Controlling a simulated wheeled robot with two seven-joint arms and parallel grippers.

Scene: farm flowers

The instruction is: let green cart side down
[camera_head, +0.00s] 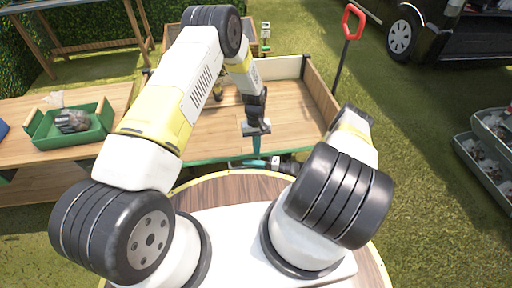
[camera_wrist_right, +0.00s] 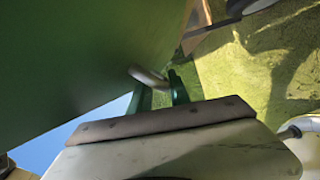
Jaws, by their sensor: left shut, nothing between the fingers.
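The cart (camera_head: 205,135) has a wooden bed, low wooden walls and a green front edge (camera_head: 205,160) nearest me. My left gripper (camera_head: 257,150) points down, shut and empty, at the front edge. My right gripper (camera_head: 248,163) points left, low along that edge, partly hidden by my arm. In the right wrist view a large green panel (camera_wrist_right: 80,60) fills the upper left. A metal latch pin (camera_wrist_right: 150,78) sticks out from it. The fingers of my right gripper (camera_wrist_right: 160,94) stand apart beside the pin; I cannot tell if they touch it.
A red-handled pull bar (camera_head: 353,22) rises behind the cart at right. A wooden table (camera_head: 60,165) with a green tray (camera_head: 42,130) stands at left. Grey crates (camera_head: 485,160) and a black vehicle (camera_head: 440,40) are at right. Grass between cart and crates is clear.

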